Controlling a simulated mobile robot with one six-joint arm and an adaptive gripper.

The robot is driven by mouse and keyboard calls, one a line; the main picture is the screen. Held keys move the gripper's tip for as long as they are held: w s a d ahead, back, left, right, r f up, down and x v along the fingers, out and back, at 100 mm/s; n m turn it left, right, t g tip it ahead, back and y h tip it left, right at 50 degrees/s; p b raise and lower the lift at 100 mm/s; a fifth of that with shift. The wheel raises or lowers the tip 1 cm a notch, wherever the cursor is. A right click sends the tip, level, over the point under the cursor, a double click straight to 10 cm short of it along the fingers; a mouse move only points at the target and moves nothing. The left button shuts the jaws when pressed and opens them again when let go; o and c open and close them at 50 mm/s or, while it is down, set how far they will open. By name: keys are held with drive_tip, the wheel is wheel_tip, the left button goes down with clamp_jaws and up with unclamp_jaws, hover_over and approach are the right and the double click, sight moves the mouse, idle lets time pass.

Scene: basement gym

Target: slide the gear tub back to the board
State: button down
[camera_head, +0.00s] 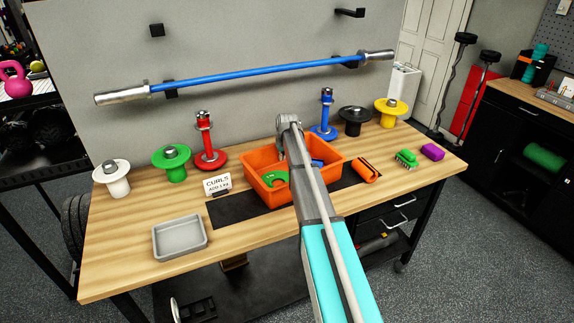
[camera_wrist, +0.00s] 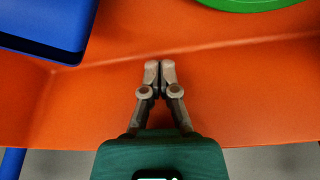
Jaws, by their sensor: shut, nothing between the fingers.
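The gear tub is an orange open bin (camera_head: 262,158) on the workbench, short of the upright grey board (camera_head: 235,45). A green ring-shaped piece (camera_head: 275,177) and a blue piece (camera_head: 317,163) lie in it. My gripper is shut and empty. In the wrist view its fingertips (camera_wrist: 160,66) appear over the inner face of an orange tub wall (camera_wrist: 230,80), with a blue piece (camera_wrist: 50,28) and a green piece (camera_wrist: 250,4) beyond. Whether the fingers touch the wall, I cannot tell.
A red post (camera_head: 205,145) and a blue post (camera_head: 326,118) stand near the board on either side of the tub. A dark mat strip (camera_head: 235,209) runs under it. A sign (camera_head: 217,185), grey tray (camera_head: 180,238) and orange roll (camera_head: 366,171) are nearby. A barbell (camera_head: 250,74) hangs above.

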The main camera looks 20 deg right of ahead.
drive_tip(key=w, duration=1.9)
drive_tip(key=shift+w+a, duration=0.15)
drive_tip(key=shift+s, duration=0.6)
drive_tip(key=s, duration=0.3)
drive_tip(key=shift+s+f, duration=0.1)
drive_tip(key=shift+r+p, duration=0.55)
drive_tip(key=shift+r, duration=0.2)
drive_tip(key=shift+s+r+p, duration=0.15)
drive_tip(key=shift+r+p, duration=0.4)
drive_tip(key=shift+p, duration=0.2)
drive_tip(key=p+v, duration=0.7)
drive_tip(key=shift+r, duration=0.2)
drive_tip(key=shift+s, duration=0.2)
